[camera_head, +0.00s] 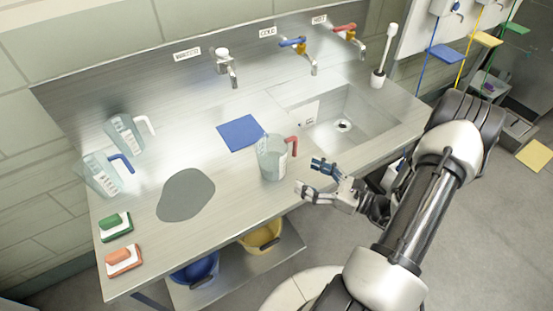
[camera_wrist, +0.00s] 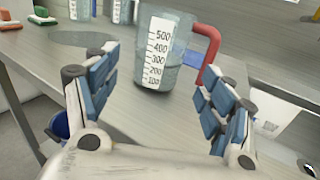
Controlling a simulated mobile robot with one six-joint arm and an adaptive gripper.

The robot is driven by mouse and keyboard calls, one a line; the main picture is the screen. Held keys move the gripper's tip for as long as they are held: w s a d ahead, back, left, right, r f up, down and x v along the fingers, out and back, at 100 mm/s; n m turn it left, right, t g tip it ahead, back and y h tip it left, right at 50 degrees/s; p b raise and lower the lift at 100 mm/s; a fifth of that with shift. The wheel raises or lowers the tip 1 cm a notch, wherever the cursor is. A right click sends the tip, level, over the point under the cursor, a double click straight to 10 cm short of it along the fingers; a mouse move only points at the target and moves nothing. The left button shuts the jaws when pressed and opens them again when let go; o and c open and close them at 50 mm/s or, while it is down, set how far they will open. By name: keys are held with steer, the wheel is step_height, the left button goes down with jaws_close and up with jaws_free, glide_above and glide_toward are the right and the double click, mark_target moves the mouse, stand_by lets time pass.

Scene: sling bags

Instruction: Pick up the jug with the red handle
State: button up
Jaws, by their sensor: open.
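The jug with the red handle (camera_head: 272,157) is clear, with a measuring scale, and stands upright on the metal counter (camera_head: 225,185) near its front edge. In the wrist view the jug (camera_wrist: 160,55) is ahead of my fingers, with its red handle (camera_wrist: 208,45) on the right. My gripper (camera_head: 312,178) is open and empty, just right of and in front of the jug in the head view. In the wrist view its two blue-padded fingers (camera_wrist: 155,85) are spread wide. The jug is beyond the fingertips, and I see no contact.
A white-handled jug (camera_head: 127,133) and a blue-handled jug (camera_head: 103,174) stand at the left. A blue cloth (camera_head: 241,132) lies behind the red-handled jug, and a grey round mat (camera_head: 186,195) lies to its left. The sink (camera_head: 345,125) is right. Green (camera_head: 116,227) and orange (camera_head: 123,259) brushes lie front left.

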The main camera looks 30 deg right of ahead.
mark_target(283, 164)
steer(key=b+x, duration=0.1)
steer(key=x, duration=0.6)
steer(key=shift+w+a+f, duration=0.1)
steer(key=x, duration=0.1)
steer(key=b+x, duration=0.1)
steer(key=x, duration=0.1)
steer(key=b+x, duration=0.1)
steer(key=shift+w+a+f, duration=0.1)
steer(key=shift+w+f, duration=0.2)
steer(key=shift+w, duration=0.1)
steer(key=shift+w+a+r, duration=0.1)
steer(key=shift+w, duration=0.15)
steer(key=c, duration=1)
